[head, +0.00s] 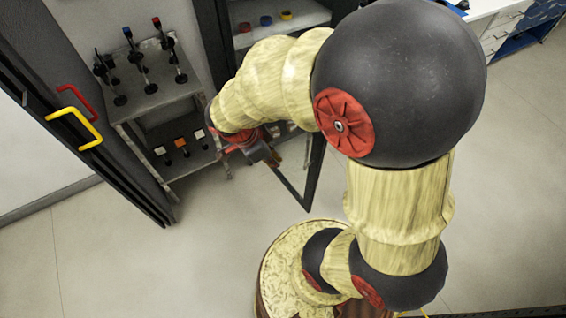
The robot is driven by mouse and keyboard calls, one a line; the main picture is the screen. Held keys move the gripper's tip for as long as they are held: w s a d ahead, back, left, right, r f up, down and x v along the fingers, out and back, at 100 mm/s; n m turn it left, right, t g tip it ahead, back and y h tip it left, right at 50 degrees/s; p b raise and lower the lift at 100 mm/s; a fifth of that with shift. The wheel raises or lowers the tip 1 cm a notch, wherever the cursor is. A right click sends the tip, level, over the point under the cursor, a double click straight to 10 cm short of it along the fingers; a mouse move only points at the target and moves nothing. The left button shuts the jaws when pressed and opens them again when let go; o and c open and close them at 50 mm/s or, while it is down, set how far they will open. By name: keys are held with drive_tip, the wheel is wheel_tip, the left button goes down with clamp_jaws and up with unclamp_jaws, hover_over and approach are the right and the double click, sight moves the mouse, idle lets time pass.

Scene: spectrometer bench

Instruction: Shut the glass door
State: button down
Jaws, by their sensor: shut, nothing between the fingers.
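A glass door with a dark frame (314,172) stands ajar from a dark-framed cabinet (211,40) in the middle of the head view. Its lower corner points toward the floor in front of me. My gripper (272,158) is shut and empty, beside the door's left part in the picture. I cannot tell whether it touches the door. My arm hides much of the door's upper part and its hinge side.
A grey shelf rack (160,98) with several clamp-like tools stands left of the cabinet. Further left is a dark-framed panel with a yellow handle (76,128) and a red handle (80,98). White drawers (500,36) stand at upper right. The floor (190,250) between is clear.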

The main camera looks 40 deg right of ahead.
drive_tip(key=s+d+f+b, duration=0.1)
drive_tip(key=s+d+f, duration=0.1)
drive_tip(key=d+f, duration=0.5)
drive_tip(key=shift+f+b, duration=0.3)
drive_tip(key=shift+f, duration=0.35)
drive_tip(key=shift+s, duration=0.1)
